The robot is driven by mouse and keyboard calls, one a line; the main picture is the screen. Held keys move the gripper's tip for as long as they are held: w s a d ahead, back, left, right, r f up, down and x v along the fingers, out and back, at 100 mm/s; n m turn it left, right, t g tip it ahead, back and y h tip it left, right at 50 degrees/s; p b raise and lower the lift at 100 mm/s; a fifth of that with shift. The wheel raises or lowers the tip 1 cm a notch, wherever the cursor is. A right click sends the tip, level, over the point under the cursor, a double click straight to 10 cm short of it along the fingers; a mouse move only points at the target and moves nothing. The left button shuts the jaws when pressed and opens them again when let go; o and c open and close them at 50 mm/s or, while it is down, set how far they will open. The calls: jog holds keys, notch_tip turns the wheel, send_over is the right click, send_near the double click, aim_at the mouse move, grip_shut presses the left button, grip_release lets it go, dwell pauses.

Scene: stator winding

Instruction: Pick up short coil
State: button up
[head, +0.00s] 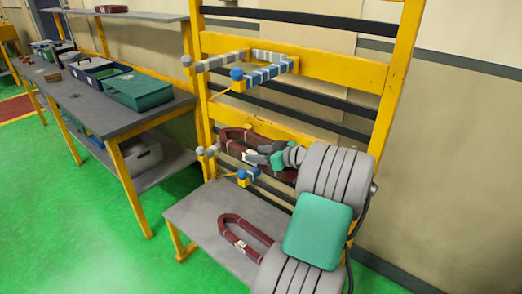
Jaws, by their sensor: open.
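A dark red coil (232,133) hangs on the lower arms of the yellow rack, and my gripper covers part of it. A second dark red coil (229,221), a long loop with a pale tag, lies on the low grey bench (197,207). I cannot tell from the picture which of them is the short coil. My gripper (257,157) is open at the hanging coil, with the fingers close to or over its loop. Whether they touch it is hidden at this size.
The yellow rack (330,64) has striped upper arms with a blue ball end (237,73) and lower arms with a blue end (242,175). A workbench (110,120) with a green box (138,90) stands at left. The green floor between is clear.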

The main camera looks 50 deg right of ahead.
jog(key=shift+w+a+f, duration=0.1)
jog(key=shift+w+f, duration=0.1)
jog(key=shift+w, duration=0.5)
jog(key=shift+c, duration=0.2)
grip_shut()
dwell(0.6)
jog(key=shift+r, duration=0.2)
